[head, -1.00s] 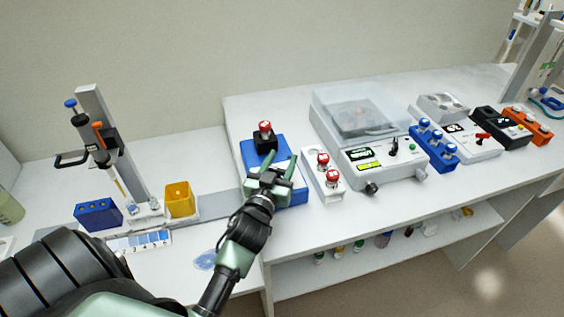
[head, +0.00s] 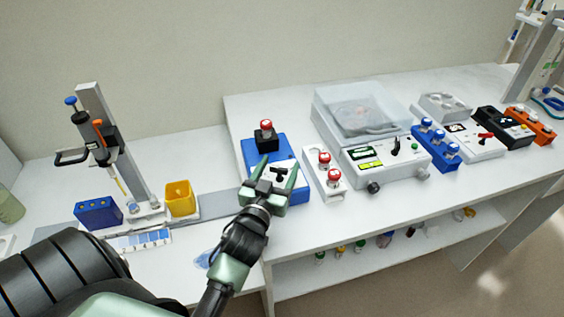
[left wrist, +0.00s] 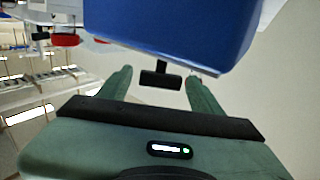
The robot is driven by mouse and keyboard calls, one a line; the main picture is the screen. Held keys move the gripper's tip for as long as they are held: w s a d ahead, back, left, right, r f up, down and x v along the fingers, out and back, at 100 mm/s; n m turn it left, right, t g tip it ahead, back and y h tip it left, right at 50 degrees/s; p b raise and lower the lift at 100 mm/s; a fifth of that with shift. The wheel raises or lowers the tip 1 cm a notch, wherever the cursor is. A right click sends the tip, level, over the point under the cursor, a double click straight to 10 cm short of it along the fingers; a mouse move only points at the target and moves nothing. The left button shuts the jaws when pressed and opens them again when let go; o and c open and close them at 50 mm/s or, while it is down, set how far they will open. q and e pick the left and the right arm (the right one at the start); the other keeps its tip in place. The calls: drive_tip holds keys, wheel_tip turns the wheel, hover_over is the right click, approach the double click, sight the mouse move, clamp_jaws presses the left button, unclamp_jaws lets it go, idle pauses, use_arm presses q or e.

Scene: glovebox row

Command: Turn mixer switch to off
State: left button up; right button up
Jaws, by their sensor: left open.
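My left gripper (head: 275,170) is open and empty at the mixer's front. In the left wrist view its fingers (left wrist: 160,82) lie on either side of the switch, apart from it. My right gripper is out of view.
A white rack with red-capped vials (head: 324,178) stands close right of the mixer. Further right are a clear-lidded device (head: 385,160) and a blue vial rack (head: 436,146). A yellow bin (head: 180,198) and pipette stand (head: 120,150) are on the lower left bench.

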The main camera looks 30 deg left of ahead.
sight(278, 170)
use_arm(q)
drive_tip(key=v, duration=0.5)
drive_tip(key=shift+b, duration=0.4)
drive_tip(key=shift+w, duration=0.1)
